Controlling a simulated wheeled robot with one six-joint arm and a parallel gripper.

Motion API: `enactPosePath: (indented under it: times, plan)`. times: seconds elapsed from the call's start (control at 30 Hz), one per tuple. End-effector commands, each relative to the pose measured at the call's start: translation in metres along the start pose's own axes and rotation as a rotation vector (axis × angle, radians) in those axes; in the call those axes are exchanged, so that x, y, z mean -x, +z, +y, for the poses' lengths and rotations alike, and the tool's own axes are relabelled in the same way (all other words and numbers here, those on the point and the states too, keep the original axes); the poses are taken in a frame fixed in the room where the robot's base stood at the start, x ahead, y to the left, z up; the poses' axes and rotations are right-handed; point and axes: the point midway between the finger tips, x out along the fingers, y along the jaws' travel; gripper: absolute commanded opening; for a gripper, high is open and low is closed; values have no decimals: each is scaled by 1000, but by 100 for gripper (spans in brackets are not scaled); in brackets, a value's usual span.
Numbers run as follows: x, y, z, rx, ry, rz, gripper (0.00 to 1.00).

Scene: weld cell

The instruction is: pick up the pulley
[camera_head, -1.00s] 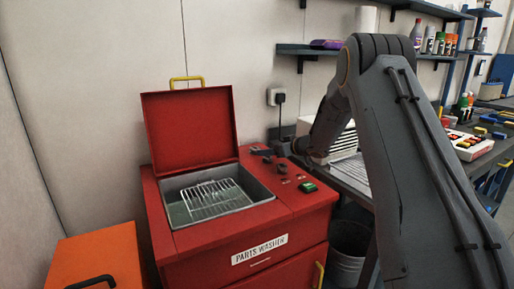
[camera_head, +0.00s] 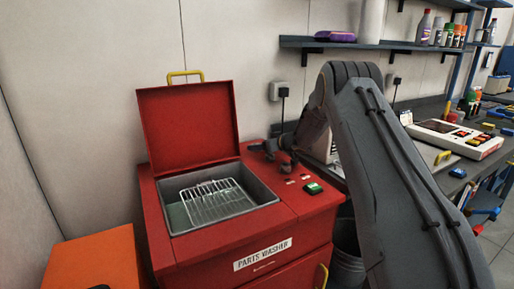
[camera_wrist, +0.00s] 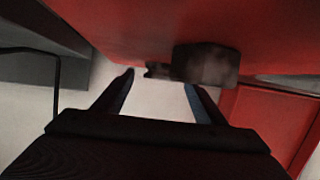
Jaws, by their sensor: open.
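My gripper (camera_wrist: 157,82) is open in the wrist view, its two dark fingers apart with a pale surface showing between them. A dark grey, blurred object (camera_wrist: 205,63) shows against the red surface just beyond the right finger. I cannot tell whether it is the pulley. In the head view, small dark items (camera_head: 285,163) lie on the red parts washer's right top, close to the end of my arm. They are too small to tell apart, and no pulley can be made out clearly.
The parts washer (camera_head: 320,205) has its lid (camera_head: 188,125) raised and a wire rack (camera_head: 212,202) in its basin. A green switch (camera_head: 313,188) sits on its right top. An orange cabinet (camera_head: 95,262) stands left. A bucket (camera_head: 347,262) and a cluttered workbench are at right.

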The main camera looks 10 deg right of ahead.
Motion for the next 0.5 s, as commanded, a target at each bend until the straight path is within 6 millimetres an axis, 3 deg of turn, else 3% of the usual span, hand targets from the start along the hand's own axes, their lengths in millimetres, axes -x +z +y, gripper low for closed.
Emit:
enactPosePath:
  times: [0.33, 0.37, 0.5]
  plan:
    - [-9, 0, -1, 1, -1, 0, 65]
    - [-9, 0, -2, 1, -1, 0, 63]
    - [-9, 0, -2, 1, -2, 0, 40]
